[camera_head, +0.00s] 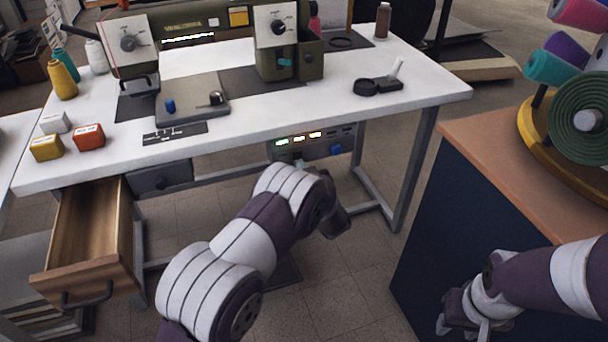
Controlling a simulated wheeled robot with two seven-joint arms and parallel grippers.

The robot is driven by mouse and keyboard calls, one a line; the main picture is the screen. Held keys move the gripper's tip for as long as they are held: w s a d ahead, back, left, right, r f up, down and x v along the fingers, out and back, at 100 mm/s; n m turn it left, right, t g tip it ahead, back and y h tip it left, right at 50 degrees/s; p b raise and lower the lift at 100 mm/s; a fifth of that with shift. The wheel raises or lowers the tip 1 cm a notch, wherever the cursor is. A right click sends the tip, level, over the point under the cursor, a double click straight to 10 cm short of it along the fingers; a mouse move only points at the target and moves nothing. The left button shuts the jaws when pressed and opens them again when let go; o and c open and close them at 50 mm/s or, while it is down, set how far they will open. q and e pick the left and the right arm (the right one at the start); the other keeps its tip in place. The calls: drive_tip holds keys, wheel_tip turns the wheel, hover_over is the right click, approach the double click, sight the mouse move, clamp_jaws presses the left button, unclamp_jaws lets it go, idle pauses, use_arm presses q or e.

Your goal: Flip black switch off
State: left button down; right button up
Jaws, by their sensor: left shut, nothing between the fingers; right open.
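A grey control box (316,146) hangs under the front edge of the white worktable, with lit green and yellow indicators and a blue knob. A small black switch-like part (216,98) sits on the grey machine plate (192,112) on the tabletop. I cannot tell which black part is the task's switch. My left gripper (337,222), at the dark end of my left arm, is below and in front of the control box; it is shut and empty, its fingers not clear behind the arm. My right gripper (464,325) is open and empty at the bottom right, beside the cabinet.
The white table (420,85) carries sewing machine parts, thread spools and small yellow, white and red boxes. A wooden drawer (88,235) stands open at left. A wood-topped dark cabinet (500,165) with thread rolls stands at right. Floor (335,285) is free between them.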

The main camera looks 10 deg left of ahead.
use_arm(q)
drive_tip(key=shift+w+a+f+t+y+b, duration=0.2)
drive_tip(key=shift+t+y+b, duration=0.3)
drive_tip(key=shift+b, duration=0.75)
